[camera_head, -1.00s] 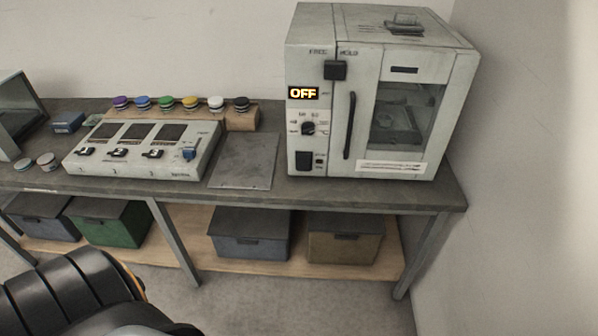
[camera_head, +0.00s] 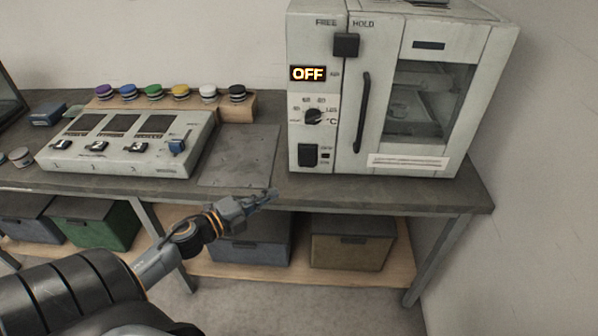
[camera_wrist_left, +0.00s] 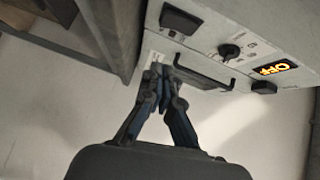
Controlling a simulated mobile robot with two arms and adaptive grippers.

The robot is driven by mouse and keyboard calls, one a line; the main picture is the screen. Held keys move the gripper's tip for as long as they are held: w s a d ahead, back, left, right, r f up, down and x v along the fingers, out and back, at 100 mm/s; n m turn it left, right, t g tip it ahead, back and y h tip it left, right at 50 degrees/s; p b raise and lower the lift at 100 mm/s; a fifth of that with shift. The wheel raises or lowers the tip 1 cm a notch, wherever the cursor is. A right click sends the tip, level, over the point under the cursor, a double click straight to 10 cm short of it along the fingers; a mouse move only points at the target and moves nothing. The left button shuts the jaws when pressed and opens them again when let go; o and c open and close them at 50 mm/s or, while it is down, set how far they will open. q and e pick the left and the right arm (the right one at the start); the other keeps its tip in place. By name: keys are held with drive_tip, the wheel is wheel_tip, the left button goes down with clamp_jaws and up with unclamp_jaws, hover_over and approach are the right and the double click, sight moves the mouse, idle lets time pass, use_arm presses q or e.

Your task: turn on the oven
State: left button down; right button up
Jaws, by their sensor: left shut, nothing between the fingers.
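The oven (camera_head: 437,45) is a pale box at the right end of the bench, its glass door shut. Its display (camera_head: 308,73) reads OFF. Below are a black dial (camera_head: 313,116) and a black rocker switch (camera_head: 307,155). A dark slider (camera_head: 346,45) sits at the top under the words FREE and HOLD, above the vertical door handle (camera_head: 362,112). My left gripper (camera_head: 272,194) is shut and empty, in front of the bench edge, lower left of the oven. The left wrist view shows its fingertips (camera_wrist_left: 163,75) with the switch (camera_wrist_left: 181,20), dial (camera_wrist_left: 229,51) and display (camera_wrist_left: 275,67) beyond. My right gripper is not in view.
A control panel (camera_head: 128,160) with several switches stands left on the bench. Behind it is a wooden rack (camera_head: 240,112) with coloured knobs. A flat metal plate (camera_head: 238,160) lies beside the oven. Bins (camera_head: 350,250) sit on the lower shelf. A wall closes the right side.

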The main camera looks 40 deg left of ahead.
use_arm(q)
drive_tip(key=shift+r, duration=0.1)
drive_tip(key=p, duration=0.2)
approach(311, 166)
drive_tip(key=d, duration=0.1)
drive_tip(key=w+d, duration=0.1)
drive_tip(key=d, duration=0.1)
drive_tip(key=shift+w+d+r, duration=0.15)
drive_tip(key=shift+w+r, duration=0.05)
drive_tip(key=shift+w, duration=0.2)
drive_tip(key=w, duration=0.1)
drive_tip(key=w+a, duration=0.1)
drive_tip(key=w, duration=0.1)
drive_tip(key=shift+a+f, duration=0.2)
drive_tip(key=shift+f, duration=0.1)
drive_tip(key=shift+w+a+f, duration=0.1)
drive_tip(key=shift+w+a, duration=0.15)
drive_tip(key=shift+w, duration=0.1)
drive_tip(key=shift+b, duration=0.3)
